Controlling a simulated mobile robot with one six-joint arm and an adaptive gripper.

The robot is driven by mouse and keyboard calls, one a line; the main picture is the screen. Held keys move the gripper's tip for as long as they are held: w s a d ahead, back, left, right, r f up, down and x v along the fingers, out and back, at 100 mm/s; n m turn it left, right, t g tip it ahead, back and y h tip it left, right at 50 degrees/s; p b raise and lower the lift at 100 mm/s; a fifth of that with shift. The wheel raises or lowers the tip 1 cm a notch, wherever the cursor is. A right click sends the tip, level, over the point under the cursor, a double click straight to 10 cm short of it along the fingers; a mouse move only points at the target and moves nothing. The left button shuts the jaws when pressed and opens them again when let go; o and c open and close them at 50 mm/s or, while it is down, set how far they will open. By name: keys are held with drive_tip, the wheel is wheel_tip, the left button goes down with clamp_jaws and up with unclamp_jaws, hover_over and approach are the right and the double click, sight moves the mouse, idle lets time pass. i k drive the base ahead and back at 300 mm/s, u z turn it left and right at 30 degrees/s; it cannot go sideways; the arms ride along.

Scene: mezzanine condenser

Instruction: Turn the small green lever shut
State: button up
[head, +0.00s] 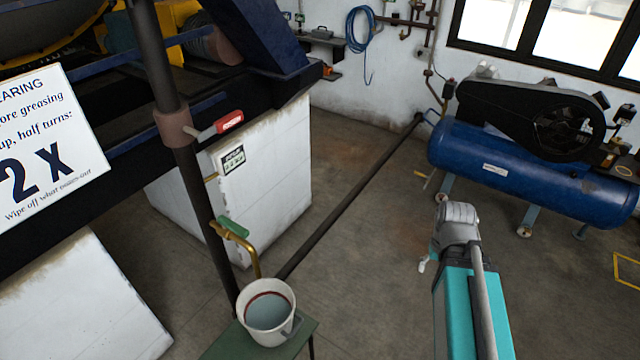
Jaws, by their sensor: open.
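The small green lever (233,227) sits on top of a thin brass tap pipe (252,252) that branches off the dark upright pipe at the left. The lever looks roughly in line with the brass pipe. The pipe's outlet bends down over a white bucket (287,336). My arm reaches in from the lower right, well apart from the lever. Only a small pale part of my gripper (424,262) seems to show beside the grey wrist joint; the rest is hidden. It touches nothing that I can see.
The bucket, with grey-blue contents, stands on a green stand (228,345). A larger red-handled lever (230,121) is higher on the dark upright pipe (150,60). A dark pipe (350,198) runs along the floor. A blue compressor tank (530,175) stands right.

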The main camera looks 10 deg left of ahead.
sight(225, 221)
drive_tip(key=u, duration=0.95)
drive_tip(key=k, duration=0.65)
drive_tip(key=u, duration=0.3)
drive_tip(key=i, duration=0.55)
drive_tip(key=u, duration=0.05)
